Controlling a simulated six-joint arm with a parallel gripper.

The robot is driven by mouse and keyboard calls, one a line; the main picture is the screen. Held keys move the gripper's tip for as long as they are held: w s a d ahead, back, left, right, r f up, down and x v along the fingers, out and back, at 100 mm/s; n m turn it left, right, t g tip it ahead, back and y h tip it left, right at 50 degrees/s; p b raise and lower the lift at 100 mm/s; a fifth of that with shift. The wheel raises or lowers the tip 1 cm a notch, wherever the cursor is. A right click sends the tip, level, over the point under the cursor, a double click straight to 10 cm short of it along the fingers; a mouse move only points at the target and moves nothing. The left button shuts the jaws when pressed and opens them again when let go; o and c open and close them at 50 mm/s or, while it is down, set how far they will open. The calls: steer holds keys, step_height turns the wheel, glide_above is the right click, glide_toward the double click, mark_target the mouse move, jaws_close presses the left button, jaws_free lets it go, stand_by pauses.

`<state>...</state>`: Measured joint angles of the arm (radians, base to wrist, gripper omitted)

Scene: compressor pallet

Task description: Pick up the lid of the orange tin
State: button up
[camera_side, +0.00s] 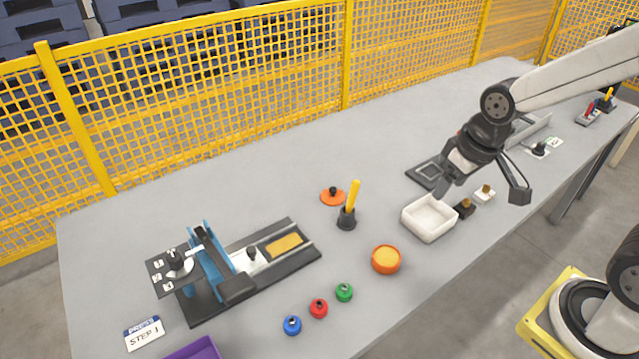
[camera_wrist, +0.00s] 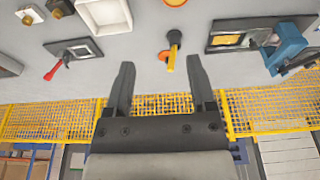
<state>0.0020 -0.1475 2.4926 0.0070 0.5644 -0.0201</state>
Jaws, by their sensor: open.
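The lid (camera_side: 332,196) is a flat orange disc with a dark knob, lying on the grey table behind the yellow-handled tool. In the wrist view the lid (camera_wrist: 176,104) shows partly behind the yellow handle, between my fingers. The orange tin (camera_side: 386,259) stands apart from it, nearer the table's front edge; its rim shows at the top of the wrist view (camera_wrist: 175,3). My gripper (camera_side: 481,191) is open and empty, above the table to the right of the lid; its two fingers also show in the wrist view (camera_wrist: 160,64).
The yellow-handled tool (camera_side: 348,210) stands upright in a black holder close beside the lid. A white tray (camera_side: 430,220) lies below my gripper. Blue, red and green knobbed pieces (camera_side: 319,308) sit near the front edge. A black fixture (camera_side: 290,262) is at left. A yellow mesh fence (camera_side: 220,95) runs behind.

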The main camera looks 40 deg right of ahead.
steer(key=w+r+n+y, duration=0.1)
steer(key=w+r+n, duration=0.15)
steer(key=w, duration=1.15)
steer(key=n+y, duration=0.2)
steer(key=n, duration=0.4)
glide_above(333, 189)
steer(key=s+d, duration=0.1)
steer(key=d, duration=0.1)
steer(key=shift+t, duration=0.3)
steer(key=shift+s+a+f, duration=0.1)
steer(key=shift+f, duration=10.95)
steer(key=shift+f, duration=0.1)
steer(key=shift+x, duration=2.5)
steer(key=shift+s, duration=0.15)
jaws_close()
